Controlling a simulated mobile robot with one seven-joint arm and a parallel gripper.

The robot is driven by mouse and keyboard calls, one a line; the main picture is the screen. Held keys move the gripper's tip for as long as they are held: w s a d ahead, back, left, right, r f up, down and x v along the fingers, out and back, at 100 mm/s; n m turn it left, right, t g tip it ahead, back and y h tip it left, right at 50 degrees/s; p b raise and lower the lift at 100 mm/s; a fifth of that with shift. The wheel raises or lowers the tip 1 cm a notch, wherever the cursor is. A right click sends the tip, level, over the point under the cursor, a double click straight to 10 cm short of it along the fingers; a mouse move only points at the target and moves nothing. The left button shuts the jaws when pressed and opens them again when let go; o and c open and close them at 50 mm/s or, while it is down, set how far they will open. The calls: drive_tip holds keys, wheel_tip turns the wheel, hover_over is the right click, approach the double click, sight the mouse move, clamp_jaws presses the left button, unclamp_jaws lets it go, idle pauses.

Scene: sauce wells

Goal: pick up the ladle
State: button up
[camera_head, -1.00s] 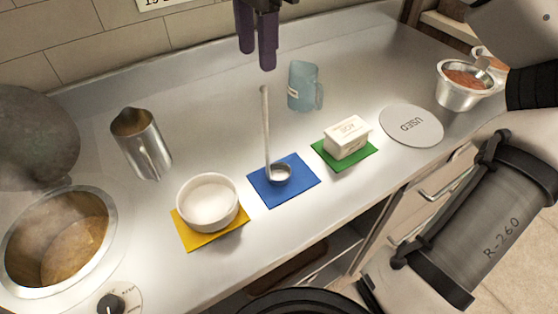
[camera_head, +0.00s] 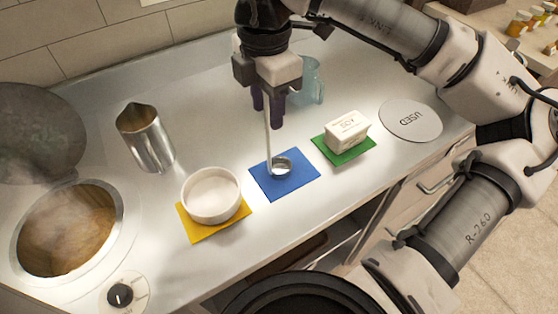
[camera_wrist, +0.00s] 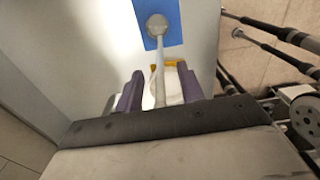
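The steel ladle (camera_head: 279,168) stands with its bowl on the blue mat (camera_head: 301,186) and its long handle rising almost upright. My gripper (camera_head: 267,117) points down above the mat, its purple fingers on either side of the upper handle. In the wrist view the ladle bowl (camera_wrist: 157,24) lies on the blue mat (camera_wrist: 173,38), and the handle runs back between the parted fingers of my gripper (camera_wrist: 160,90). Gaps show on both sides of the handle. The handle's top is hidden by the gripper.
A white bowl (camera_head: 211,194) sits on a yellow mat (camera_head: 203,230) to the left. A white butter dish (camera_head: 347,130) is on a green mat (camera_head: 345,157) to the right. A bluish jug (camera_head: 311,82) is close behind my gripper. A steel pitcher (camera_head: 146,138) and steaming pot (camera_head: 68,230) are further left.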

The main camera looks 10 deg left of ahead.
clamp_jaws()
idle(0.3)
wheel_tip(320, 180, up, 10)
drive_tip(key=shift+r+b, duration=0.1)
drive_tip(key=shift+b, duration=0.8)
